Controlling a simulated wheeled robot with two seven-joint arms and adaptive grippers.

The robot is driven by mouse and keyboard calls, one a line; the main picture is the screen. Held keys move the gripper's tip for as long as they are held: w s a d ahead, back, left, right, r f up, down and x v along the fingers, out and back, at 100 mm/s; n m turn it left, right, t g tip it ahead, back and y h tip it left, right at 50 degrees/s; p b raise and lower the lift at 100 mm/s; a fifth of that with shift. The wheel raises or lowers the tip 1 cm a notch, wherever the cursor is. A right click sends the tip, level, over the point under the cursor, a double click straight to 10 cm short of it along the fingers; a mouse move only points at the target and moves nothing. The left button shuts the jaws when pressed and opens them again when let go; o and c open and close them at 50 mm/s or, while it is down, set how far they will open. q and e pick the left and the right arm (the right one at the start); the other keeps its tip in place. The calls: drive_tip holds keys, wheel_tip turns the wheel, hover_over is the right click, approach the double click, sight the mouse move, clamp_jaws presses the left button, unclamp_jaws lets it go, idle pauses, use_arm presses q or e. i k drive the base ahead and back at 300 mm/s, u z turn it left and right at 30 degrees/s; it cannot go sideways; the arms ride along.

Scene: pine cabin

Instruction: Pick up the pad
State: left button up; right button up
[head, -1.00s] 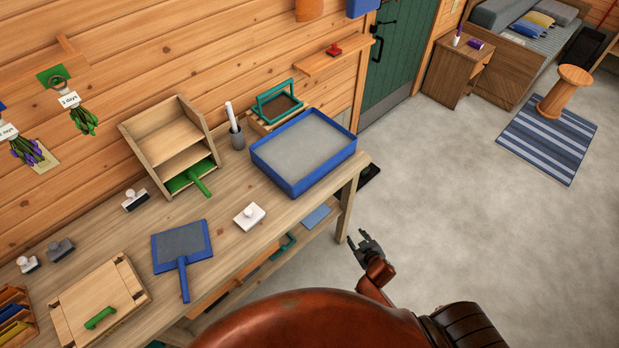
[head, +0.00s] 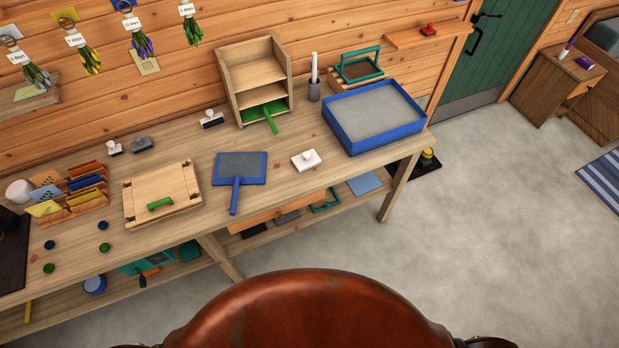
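No single thing is clearly marked as the pad. A white block with a round knob (head: 307,160) lies on the workbench, right of a blue-framed grey panel with a handle (head: 240,168). Similar handled blocks stand farther back: a black and white one (head: 212,119), a grey one (head: 143,145) and a small white one (head: 115,148). All of them rest on the bench top, apart from my body. Neither of my grippers shows in the head view now.
The workbench (head: 330,187) also bears a blue tray with grey content (head: 424,126), an open wooden box (head: 286,80), a wooden press-like board with a green handle (head: 185,190) and a card rack (head: 68,216). A lower shelf holds several items. The floor (head: 500,220) at right is clear.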

sight(308, 160)
drive_tip(key=u, duration=0.9)
drive_tip(key=i, duration=0.85)
drive_tip(key=z, duration=0.3)
